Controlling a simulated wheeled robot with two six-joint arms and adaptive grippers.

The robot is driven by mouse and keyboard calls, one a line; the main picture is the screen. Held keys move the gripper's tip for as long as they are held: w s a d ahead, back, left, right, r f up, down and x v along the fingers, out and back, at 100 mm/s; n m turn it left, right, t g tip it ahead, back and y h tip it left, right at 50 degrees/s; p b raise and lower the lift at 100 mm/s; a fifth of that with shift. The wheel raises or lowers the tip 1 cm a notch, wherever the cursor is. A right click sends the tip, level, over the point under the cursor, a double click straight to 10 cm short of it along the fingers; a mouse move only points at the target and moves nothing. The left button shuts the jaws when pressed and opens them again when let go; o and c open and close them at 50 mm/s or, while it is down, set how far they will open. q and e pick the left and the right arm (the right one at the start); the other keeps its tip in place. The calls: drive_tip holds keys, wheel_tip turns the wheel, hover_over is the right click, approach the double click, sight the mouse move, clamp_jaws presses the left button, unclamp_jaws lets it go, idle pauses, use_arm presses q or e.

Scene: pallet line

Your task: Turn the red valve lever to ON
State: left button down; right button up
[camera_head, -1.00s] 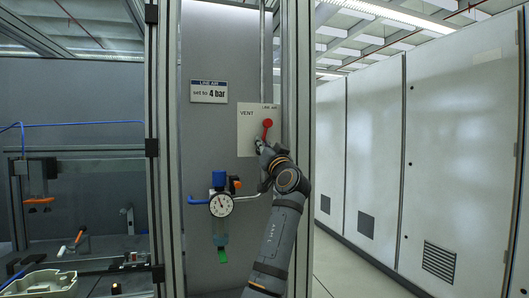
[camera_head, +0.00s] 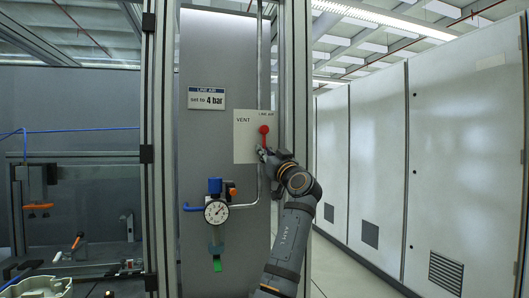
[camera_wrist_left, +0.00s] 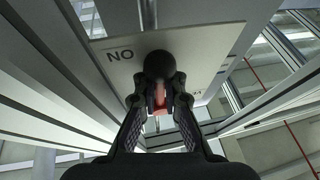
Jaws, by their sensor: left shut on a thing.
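The red valve lever (camera_head: 264,130) is on a pale label plate (camera_head: 243,150) on the grey panel. The plate reads VENT at the upper left. The ON word (camera_wrist_left: 120,55) is upside down beside the knob. My right gripper is out of view.
A pressure gauge (camera_head: 216,211) with a blue-topped regulator (camera_head: 215,186) is mounted below left of the lever. A sign (camera_head: 207,98) says to set 4 bar. A metal post (camera_head: 294,80) stands close right of the plate. White cabinets (camera_head: 460,150) line the right.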

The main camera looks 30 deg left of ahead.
use_arm(q)
drive_tip(key=shift+w+f, duration=0.15)
drive_tip(key=shift+f, duration=0.25)
drive_tip(key=c, duration=1.5)
unclamp_jaws()
drive_tip(key=shift+r, duration=0.1)
drive_tip(key=shift+o, duration=0.4)
drive_tip(key=shift+a, duration=0.1)
drive_tip(key=v, duration=1.2)
